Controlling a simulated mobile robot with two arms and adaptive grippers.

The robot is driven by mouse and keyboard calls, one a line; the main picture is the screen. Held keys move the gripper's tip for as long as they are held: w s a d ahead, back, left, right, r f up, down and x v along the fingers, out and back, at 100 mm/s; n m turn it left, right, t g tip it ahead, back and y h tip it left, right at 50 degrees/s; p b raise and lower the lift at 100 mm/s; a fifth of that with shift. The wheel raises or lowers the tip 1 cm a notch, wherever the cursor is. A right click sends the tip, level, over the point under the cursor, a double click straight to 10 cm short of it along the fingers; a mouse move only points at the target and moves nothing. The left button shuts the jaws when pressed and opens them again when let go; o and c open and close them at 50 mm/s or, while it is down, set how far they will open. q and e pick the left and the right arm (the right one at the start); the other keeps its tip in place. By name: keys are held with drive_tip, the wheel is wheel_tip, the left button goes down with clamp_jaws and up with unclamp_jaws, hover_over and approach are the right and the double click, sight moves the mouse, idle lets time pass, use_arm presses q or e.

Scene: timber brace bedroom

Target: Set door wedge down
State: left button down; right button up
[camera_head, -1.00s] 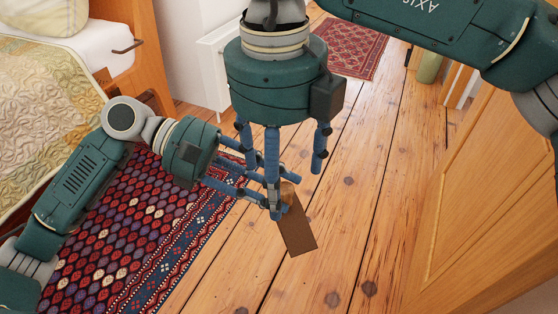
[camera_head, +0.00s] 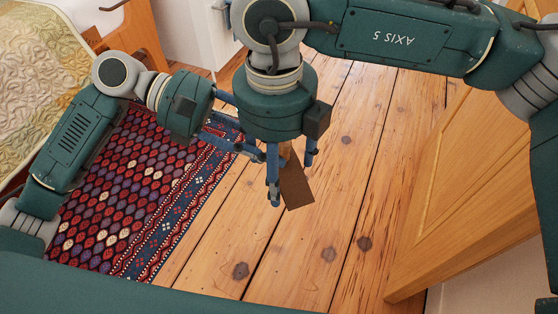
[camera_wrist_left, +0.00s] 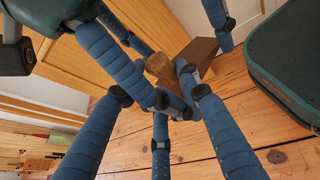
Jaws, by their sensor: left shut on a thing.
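The door wedge (camera_head: 297,187) is a brown wooden piece with a lighter, rounded end. In the head view it appears above the plank floor, below the right gripper's body. My left gripper (camera_head: 258,153) reaches in from the left and is shut on the wedge near its rounded end. My right gripper (camera_head: 291,178) points down from above, its blue fingers spread on either side of the wedge; it looks open. The left wrist view shows the wedge (camera_wrist_left: 197,54) at the left fingertips, with right fingers around it. Overlapping fingers hide the exact contacts.
A patterned red and blue rug (camera_head: 140,190) lies at left beside the bed (camera_head: 45,75). A wooden door or panel (camera_head: 480,190) stands at right. The plank floor (camera_head: 290,265) between them is clear.

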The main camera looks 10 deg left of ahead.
drive_tip(key=c, duration=0.8)
use_arm(q)
drive_tip(key=c, duration=1.1)
unclamp_jaws()
use_arm(e)
drive_tip(key=shift+c, duration=1.2)
